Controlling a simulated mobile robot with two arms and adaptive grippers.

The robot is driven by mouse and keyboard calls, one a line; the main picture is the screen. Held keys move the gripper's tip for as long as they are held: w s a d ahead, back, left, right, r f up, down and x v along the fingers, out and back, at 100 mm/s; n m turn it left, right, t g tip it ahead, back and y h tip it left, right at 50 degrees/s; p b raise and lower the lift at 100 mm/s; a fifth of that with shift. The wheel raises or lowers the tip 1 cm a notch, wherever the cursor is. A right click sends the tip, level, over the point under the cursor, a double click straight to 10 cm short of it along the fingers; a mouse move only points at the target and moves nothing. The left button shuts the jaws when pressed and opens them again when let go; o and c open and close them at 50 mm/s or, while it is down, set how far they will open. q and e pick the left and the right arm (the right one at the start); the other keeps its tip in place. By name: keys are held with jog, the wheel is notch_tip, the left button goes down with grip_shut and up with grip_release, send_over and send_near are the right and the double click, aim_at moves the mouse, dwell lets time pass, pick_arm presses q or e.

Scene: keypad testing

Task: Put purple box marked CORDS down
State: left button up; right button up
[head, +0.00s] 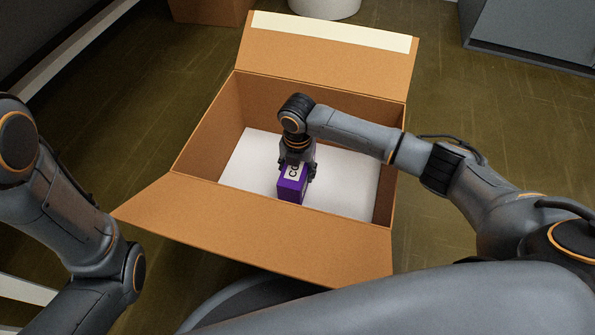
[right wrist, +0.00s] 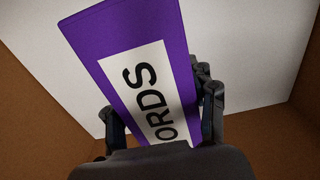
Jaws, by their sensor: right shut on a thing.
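The purple box (head: 291,189) with a white label is in my right gripper (head: 297,170), inside the open cardboard box (head: 195,150). In the right wrist view the purple box (right wrist: 120,30) shows the letters "ORDS" on its label, and the gripper fingers (right wrist: 163,118) are closed on its two sides. The purple box is over the white bottom (head: 345,180) of the cardboard box; I cannot tell whether it touches it. My left arm shows at the left of the head view, but its gripper is out of view.
The cardboard box's flaps are open, with a far flap (head: 330,55) and a near flap (head: 270,235) spread outward. White floor of the box is bare around the purple box. A white round container (head: 325,8) and a grey cabinet (head: 535,30) stand behind on the floor.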

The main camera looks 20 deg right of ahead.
jog(key=o, duration=1.4)
jog(key=shift+f, duration=0.1)
jog(key=shift+c, duration=0.2)
